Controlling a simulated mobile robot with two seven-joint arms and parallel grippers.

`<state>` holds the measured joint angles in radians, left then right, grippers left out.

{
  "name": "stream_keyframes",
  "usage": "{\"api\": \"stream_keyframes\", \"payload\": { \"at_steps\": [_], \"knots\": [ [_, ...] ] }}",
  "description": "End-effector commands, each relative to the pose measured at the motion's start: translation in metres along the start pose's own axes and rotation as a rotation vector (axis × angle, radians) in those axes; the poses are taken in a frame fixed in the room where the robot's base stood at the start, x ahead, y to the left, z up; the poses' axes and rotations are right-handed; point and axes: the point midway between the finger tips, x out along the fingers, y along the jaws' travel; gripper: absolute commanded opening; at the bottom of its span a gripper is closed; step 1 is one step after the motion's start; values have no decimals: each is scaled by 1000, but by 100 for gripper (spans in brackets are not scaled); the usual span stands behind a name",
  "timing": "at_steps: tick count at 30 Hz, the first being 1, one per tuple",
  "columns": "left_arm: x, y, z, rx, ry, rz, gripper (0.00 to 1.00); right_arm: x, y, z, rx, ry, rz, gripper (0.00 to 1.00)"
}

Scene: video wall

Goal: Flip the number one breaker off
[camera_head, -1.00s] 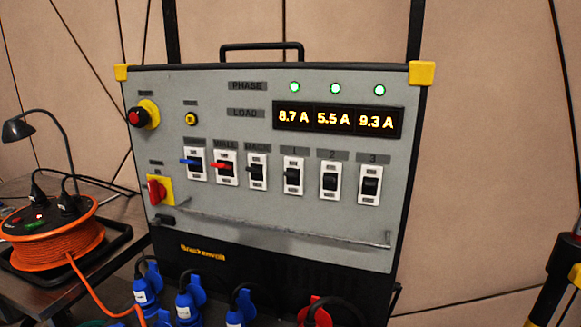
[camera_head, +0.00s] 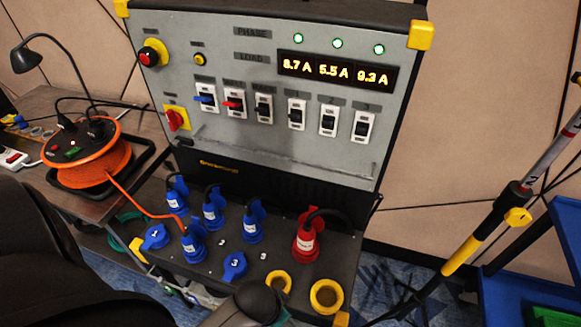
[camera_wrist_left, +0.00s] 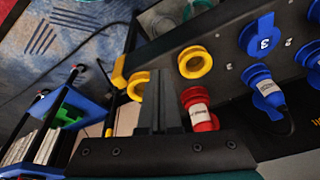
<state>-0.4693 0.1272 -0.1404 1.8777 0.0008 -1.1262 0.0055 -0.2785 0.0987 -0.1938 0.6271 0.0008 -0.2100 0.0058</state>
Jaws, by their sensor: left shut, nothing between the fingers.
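The number one breaker (camera_head: 296,114) is a white plate with a black toggle under the label 1, on the grey panel (camera_head: 225,150) in the head view. Its toggle is too small to read as on or off. Breakers 2 (camera_head: 328,119) and 3 (camera_head: 362,127) stand to its right. The load display (camera_head: 336,72) reads about 8.7 A, 5.5 A and 9.3 A, under three green lamps. In the left wrist view my left gripper (camera_wrist_left: 165,106) is shut and empty, in front of the socket shelf, apart from the breakers. My right gripper is not in view.
Blue plugs (camera_head: 213,210) and a red plug (camera_head: 305,240) stand on the socket shelf below the panel. An orange cable reel (camera_head: 88,160) is on the left table. A handle bar runs below the breakers. A stand (camera_head: 480,235) and blue shelf (camera_head: 520,295) are at right.

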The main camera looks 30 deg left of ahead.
Motion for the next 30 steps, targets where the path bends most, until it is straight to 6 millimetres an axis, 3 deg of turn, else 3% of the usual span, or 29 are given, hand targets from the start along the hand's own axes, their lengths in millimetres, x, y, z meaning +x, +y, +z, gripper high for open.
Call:
{"api": "stream_keyframes", "payload": {
  "at_steps": [1, 3, 8, 11, 12, 15, 21, 24, 30],
  "knots": [
    [-41, -1, -14, -3, 13, 1, 0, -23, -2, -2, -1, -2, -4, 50],
    [-76, -2, -27, -10, 28, -1, 0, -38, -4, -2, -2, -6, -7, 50],
    [-148, -13, -59, -41, 99, -20, 0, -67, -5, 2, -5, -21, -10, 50],
    [-188, -31, -92, -87, 207, -56, 0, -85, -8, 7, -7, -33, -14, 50],
    [-203, -45, -114, -119, 288, -84, 0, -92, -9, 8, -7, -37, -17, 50],
    [-219, -75, -156, -184, 461, -139, 0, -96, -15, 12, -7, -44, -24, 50],
    [-245, -132, -221, -274, 782, -228, 0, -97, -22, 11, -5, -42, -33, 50],
    [-260, -154, -244, -302, 922, -259, 0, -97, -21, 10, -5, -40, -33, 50],
    [-280, -179, -266, -325, 1090, -289, 0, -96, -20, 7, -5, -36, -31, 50]
  ]
}}
